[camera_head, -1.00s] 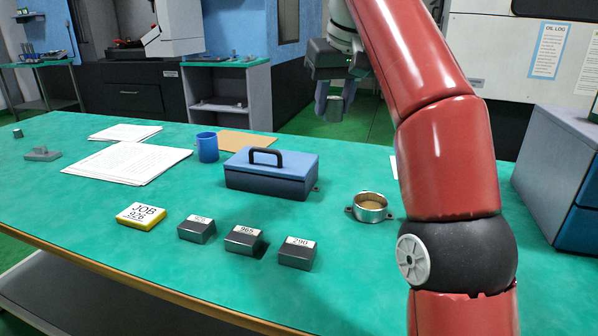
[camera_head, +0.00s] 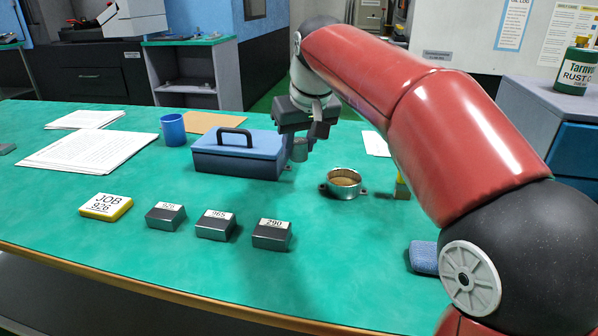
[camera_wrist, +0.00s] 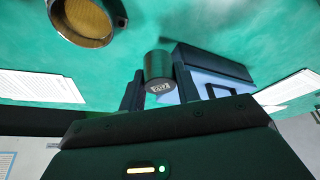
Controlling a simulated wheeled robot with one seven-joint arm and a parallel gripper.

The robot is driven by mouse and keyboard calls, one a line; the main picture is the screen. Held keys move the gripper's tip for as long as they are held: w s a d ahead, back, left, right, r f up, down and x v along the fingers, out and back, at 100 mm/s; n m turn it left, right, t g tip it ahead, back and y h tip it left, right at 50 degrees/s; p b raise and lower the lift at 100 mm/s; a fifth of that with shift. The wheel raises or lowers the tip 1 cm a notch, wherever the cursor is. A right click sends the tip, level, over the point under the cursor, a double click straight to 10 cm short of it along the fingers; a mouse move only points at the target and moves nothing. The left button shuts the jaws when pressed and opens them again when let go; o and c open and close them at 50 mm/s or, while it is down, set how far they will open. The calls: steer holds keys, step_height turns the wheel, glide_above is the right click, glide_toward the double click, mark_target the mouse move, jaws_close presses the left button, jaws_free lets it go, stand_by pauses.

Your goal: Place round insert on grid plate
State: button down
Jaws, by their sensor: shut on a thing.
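My gripper (camera_head: 304,133) is shut on a small dark grey cylinder (camera_head: 299,150), which looks like the round insert. In the wrist view the cylinder (camera_wrist: 158,66) sits between the two fingers (camera_wrist: 158,88), with small marks on its end face. It is held above the table, by the right end of the blue box in the head view. I cannot make out a grid plate in either view. A yellow block (camera_head: 106,206) reads JOB 926.
Three labelled grey blocks (camera_head: 216,226) stand in front of a blue handled box (camera_head: 238,160). A round metal ring with lugs (camera_head: 343,184) stands right of it.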

mark_target(296, 184)
step_height(296, 184, down, 6)
steer(key=shift+f+b, duration=0.25)
steer(key=shift+b, duration=0.2)
steer(key=shift+f, duration=0.2)
steer(key=c, duration=1)
jaws_free()
